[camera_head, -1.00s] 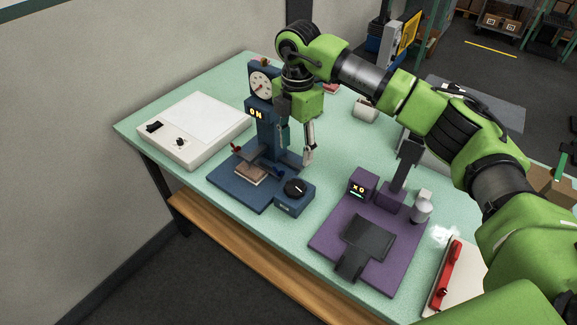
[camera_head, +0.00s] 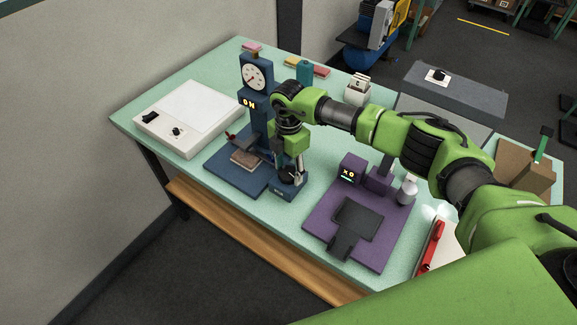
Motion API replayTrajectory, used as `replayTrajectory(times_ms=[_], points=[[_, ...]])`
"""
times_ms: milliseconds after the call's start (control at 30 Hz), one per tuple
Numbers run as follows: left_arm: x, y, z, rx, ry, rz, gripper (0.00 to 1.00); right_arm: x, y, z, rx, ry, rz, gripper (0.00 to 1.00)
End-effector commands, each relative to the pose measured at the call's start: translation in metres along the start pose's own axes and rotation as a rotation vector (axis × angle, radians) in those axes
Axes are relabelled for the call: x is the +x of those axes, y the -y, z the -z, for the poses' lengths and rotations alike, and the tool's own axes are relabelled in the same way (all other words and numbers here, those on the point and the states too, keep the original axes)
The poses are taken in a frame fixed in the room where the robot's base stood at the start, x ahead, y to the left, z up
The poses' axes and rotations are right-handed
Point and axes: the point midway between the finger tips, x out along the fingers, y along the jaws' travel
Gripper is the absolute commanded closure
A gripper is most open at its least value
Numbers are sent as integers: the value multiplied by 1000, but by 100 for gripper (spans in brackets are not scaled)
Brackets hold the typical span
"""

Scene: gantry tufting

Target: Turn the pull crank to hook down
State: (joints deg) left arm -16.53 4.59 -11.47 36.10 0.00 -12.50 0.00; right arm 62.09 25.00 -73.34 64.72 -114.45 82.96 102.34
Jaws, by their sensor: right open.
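The blue tufting stand has a round white dial (camera_head: 256,74) and a small lit display at its column, on a blue base plate (camera_head: 228,178). A blue box (camera_head: 290,193) sits at the right of that base. A black knob, seen on the box in the earlier view, is now covered by my right gripper (camera_head: 290,172); I take it for the pull crank, though I cannot be sure. My right gripper is open, pointing down just over the box. I cannot tell whether its fingers touch the knob. My left gripper is not in view.
A white panel with switches (camera_head: 193,112) lies to the left. A purple machine (camera_head: 318,222) with a dark plate stands to the right, and a white box with a red bar (camera_head: 430,247) lies beyond it. The back holds a white container (camera_head: 357,87) and small coloured blocks.

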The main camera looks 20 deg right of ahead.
Motion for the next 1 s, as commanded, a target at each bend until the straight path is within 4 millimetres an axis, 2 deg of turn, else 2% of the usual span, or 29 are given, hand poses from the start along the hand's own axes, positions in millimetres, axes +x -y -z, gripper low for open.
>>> replayTrajectory(times_ms=[267, 367, 400, 733, 1000], points=[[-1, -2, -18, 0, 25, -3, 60, 1, 0, 0, -1, 0, -1, 52], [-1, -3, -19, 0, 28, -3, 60, 1, 0, 0, -1, 0, -1, 78], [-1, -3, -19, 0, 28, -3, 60, 1, 0, 0, -1, 0, -1, 81], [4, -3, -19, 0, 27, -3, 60, 2, 0, 0, -29, 0, -1, 81], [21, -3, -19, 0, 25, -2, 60, 4, -2, 0, -177, 1, -4, 81]])
